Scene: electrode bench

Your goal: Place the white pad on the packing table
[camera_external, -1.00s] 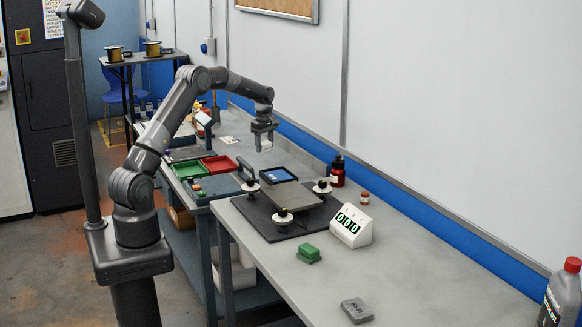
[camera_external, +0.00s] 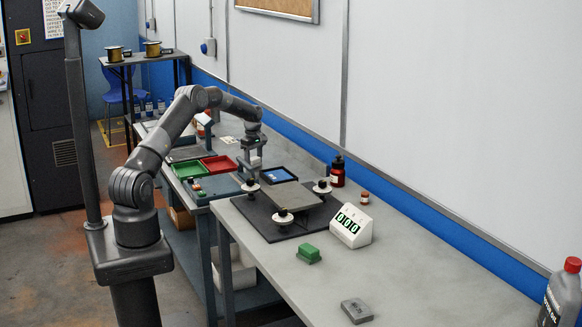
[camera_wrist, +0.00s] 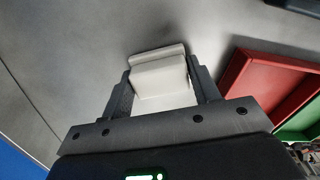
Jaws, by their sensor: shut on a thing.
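The white pad (camera_wrist: 160,76) is a pale block with a ridge along its far edge. In the wrist view it sits between the two dark fingers of my gripper (camera_wrist: 162,86), which is shut on it. In the external view my gripper (camera_external: 250,170) points down over the bench, beside the red tray and behind the black mat. The pad is too small to make out clearly there. I cannot tell for sure which surface is the packing table; a long grey bench (camera_external: 410,250) runs along the wall. I cannot tell if the pad touches the surface below.
A red tray (camera_external: 219,165) and green tray (camera_external: 188,171) stand left of my gripper. A blue-lined tray (camera_external: 280,175) and a black mat (camera_external: 268,228) with round white-based knobs lie nearby. A green block (camera_external: 309,254), display (camera_external: 351,225) and grey block (camera_external: 357,311) stand nearer.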

